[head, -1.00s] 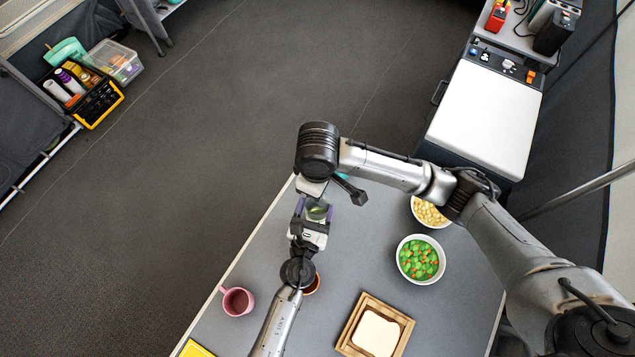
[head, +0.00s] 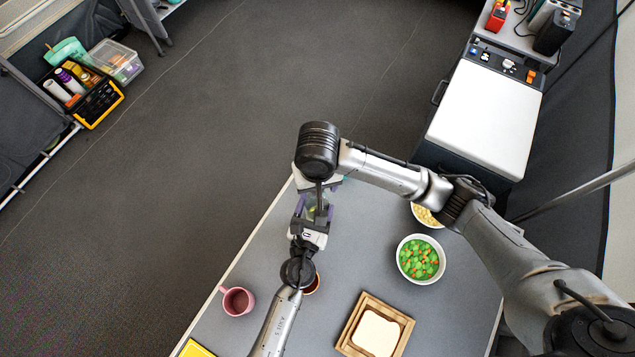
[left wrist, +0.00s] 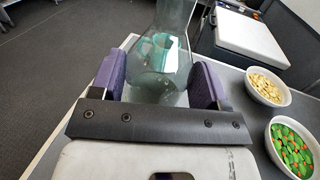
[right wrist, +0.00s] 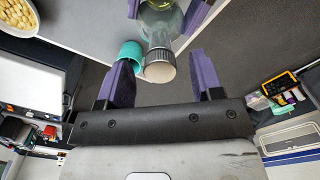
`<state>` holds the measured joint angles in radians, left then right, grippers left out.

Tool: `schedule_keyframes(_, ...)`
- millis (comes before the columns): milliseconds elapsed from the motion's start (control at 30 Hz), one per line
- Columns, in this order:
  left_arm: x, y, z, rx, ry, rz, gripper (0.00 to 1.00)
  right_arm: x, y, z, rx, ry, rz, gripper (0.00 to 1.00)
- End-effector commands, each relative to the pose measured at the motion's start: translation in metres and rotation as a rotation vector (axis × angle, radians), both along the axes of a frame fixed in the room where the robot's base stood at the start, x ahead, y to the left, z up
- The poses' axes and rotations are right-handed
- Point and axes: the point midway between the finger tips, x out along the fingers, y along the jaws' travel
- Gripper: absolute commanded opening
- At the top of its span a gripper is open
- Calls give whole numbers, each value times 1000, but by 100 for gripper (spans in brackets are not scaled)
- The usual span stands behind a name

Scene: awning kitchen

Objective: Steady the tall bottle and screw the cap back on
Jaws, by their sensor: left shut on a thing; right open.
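The tall bottle (left wrist: 165,75) is clear, green-tinted glass. My left gripper (head: 315,211) is shut on its body; in the left wrist view, the purple fingers lie on both sides of it. In the right wrist view, the grey-rimmed cap (right wrist: 160,67) with a tan top is at the bottle's mouth end; whether its threads are engaged cannot be told. My right gripper (right wrist: 160,60) is open, its two purple fingers on either side of the cap with gaps. In the head view, my right wrist hides the cap and right fingers.
A teal cup-like object (right wrist: 130,54) is close beside the bottle. A bowl of green and orange pieces (head: 420,236), a bread board (head: 349,331) and a pink mug (head: 238,301) stand on the grey table. The table's left edge is close to the bottle.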

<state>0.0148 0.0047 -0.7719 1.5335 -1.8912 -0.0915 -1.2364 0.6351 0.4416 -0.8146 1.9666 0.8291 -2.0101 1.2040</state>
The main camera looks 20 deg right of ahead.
Motion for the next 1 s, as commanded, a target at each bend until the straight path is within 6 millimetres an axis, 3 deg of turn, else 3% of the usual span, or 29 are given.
schedule_keyframes(267,0,0,-1,1,0,0,3,1,0,7,0,-4,2,60)
schedule_keyframes(800,0,0,-1,1,0,0,3,1,-1,90,-2,-5,1,60)
schedule_keyframes(1000,0,0,-1,1,0,0,3,1,0,111,-1,-3,1,60)
